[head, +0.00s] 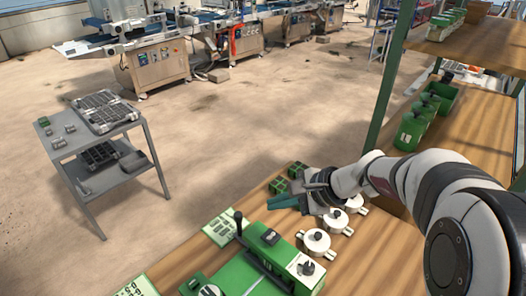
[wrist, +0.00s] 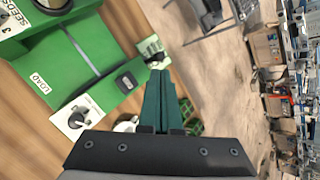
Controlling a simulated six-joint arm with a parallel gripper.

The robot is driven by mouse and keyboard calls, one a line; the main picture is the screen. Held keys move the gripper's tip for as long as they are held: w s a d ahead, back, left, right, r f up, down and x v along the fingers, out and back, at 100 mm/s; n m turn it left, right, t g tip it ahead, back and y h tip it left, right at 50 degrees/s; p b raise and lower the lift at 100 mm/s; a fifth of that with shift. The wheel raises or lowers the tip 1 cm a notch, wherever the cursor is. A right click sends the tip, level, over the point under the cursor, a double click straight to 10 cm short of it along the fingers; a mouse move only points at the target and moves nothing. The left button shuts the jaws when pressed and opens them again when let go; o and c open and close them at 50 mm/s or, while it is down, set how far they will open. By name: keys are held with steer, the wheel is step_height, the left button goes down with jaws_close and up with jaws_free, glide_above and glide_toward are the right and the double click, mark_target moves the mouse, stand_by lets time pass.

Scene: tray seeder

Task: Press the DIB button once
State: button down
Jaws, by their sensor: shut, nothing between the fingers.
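A green seeder machine (head: 245,268) stands on the wooden bench, and its green body (wrist: 88,62) fills the left of the wrist view. It carries a white panel with a black knob (head: 307,267), also in the wrist view (wrist: 77,119), and a small black block (head: 269,236). A LOAD label (wrist: 40,84) is readable; I cannot read a DIB label or tell which part is its button. My gripper (head: 272,202) has its teal fingers together and empty. It is above the bench, beyond the black block in the head view.
White lidded pots (head: 317,242) stand in a row right of the machine. Small green trays (head: 279,185) lie near my gripper. A black lever (head: 239,222) rises at the machine's far end. A grey cart (head: 139,118) stands left; open floor lies between.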

steer(key=shift+w, duration=0.2)
glide_toward(269, 234)
steer(key=shift+w+a+f, duration=0.45)
steer(key=shift+w+a, duration=0.05)
steer(key=shift+a, duration=0.25)
steer(key=shift+w+a+f, duration=0.45)
steer(key=shift+a, duration=0.25)
steer(key=shift+w+a+f, duration=0.45)
steer(key=shift+w+a, duration=0.05)
steer(key=shift+a, duration=0.25)
stand_by(0.4)
steer(key=shift+f, duration=0.4)
steer(key=shift+f, duration=0.8)
stand_by(0.7)
steer(key=shift+r, duration=1.25)
